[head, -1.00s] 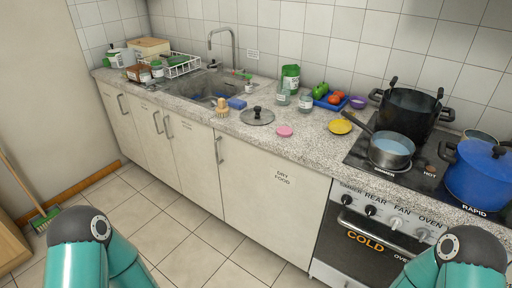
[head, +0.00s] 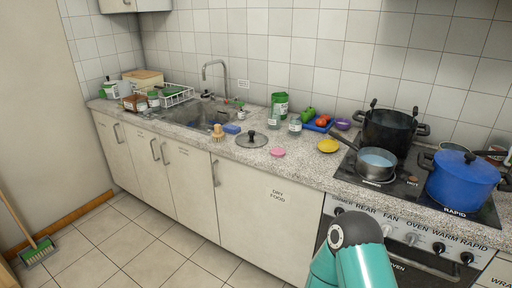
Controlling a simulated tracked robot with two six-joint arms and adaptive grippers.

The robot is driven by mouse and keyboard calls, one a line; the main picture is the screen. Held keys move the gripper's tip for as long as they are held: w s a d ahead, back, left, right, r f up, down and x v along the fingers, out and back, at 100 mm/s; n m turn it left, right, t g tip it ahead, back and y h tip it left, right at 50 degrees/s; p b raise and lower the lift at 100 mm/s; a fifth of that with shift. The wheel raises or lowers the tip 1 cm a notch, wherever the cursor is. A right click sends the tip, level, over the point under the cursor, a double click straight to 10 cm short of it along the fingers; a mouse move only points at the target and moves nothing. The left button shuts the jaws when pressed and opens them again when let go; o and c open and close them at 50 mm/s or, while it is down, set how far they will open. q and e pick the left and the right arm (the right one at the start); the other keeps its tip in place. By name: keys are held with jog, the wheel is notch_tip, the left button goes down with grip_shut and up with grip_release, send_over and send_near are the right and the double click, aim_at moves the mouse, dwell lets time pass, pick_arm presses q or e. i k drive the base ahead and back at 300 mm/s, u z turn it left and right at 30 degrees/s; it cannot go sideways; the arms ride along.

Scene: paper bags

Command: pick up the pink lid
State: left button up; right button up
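The pink lid (head: 277,152) is a small flat disc lying on the speckled worktop near its front edge. It sits to the right of a grey pan lid with a black knob (head: 251,139). Nothing touches it. One teal arm of mine shows at the bottom, right of centre, in front of the oven, well below and apart from the lid. Its gripper is out of view, and so is my other gripper.
A yellow lid (head: 328,146) lies to the right of the pink one, near the stove with a saucepan (head: 376,164) and a blue pot (head: 462,181). Glass jars (head: 295,126) and a blue tray (head: 317,127) stand behind. The sink (head: 190,113) is at the left.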

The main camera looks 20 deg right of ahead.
aim_at(277, 152)
jog(key=u, duration=0.15)
jog(key=i, duration=1.25)
jog(key=z, duration=0.4)
jog(key=i, duration=0.7)
jog(key=z, duration=0.4)
jog(key=k, duration=0.95)
jog(key=z, duration=0.2)
jog(key=i, duration=0.95)
jog(key=u, duration=0.1)
